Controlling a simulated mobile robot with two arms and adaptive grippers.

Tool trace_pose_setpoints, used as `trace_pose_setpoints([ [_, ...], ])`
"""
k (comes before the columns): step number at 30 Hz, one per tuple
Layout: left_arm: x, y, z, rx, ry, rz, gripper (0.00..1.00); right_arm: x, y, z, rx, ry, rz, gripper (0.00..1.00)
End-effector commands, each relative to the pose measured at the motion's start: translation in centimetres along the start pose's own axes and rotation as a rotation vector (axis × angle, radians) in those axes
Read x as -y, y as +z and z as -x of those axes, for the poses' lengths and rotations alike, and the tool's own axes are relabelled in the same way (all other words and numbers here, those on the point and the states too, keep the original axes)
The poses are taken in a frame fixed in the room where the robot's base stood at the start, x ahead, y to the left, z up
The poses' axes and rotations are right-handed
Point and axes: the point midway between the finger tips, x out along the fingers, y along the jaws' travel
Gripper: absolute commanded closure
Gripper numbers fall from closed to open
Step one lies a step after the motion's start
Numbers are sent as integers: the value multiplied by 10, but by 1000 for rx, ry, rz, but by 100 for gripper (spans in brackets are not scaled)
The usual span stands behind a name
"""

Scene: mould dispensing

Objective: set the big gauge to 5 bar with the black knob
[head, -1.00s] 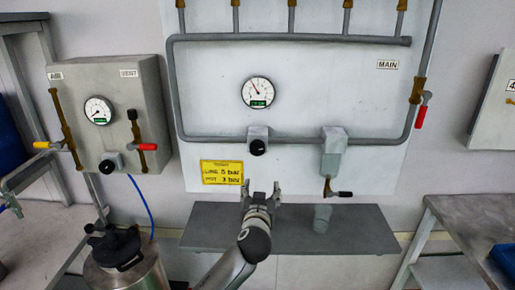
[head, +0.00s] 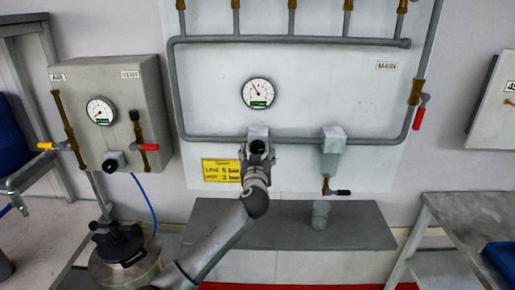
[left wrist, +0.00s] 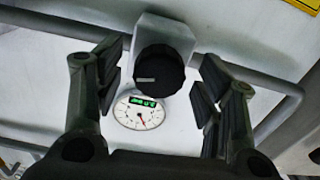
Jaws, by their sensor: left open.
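The big gauge (head: 258,93) is a round white dial with a red needle and a green digital readout, on the white panel. In the left wrist view the gauge (left wrist: 140,110) shows upside down; its readout is too small to read surely. The black knob (left wrist: 159,71) sits on a grey block under the gauge, with a pale mark on its face; it also shows in the head view (head: 257,147). My left gripper (head: 257,156) is open at the knob, its fingers on either side with gaps in the left wrist view (left wrist: 160,88). My right gripper is not in view.
A yellow sign (head: 220,171) hangs lower left of the knob. A grey pipe (head: 300,140) runs across the panel by the knob. A grey valve block (head: 332,150) stands to the right. A grey shelf (head: 320,228) lies below.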

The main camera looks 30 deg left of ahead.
Motion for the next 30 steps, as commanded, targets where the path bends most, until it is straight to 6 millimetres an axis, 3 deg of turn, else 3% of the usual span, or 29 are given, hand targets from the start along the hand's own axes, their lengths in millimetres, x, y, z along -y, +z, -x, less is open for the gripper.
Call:
trace_pose_setpoints([
  [6, 0, 0, -13, 0, 0, -1, 37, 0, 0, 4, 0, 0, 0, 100],
  [16, 0, 0, -14, 0, 0, -1, 38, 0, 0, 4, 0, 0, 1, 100],
  [26, 0, 0, -14, 0, 0, -1, 80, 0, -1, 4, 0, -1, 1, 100],
  [30, 0, 0, -14, 1, 0, -4, 82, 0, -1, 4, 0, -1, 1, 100],
])
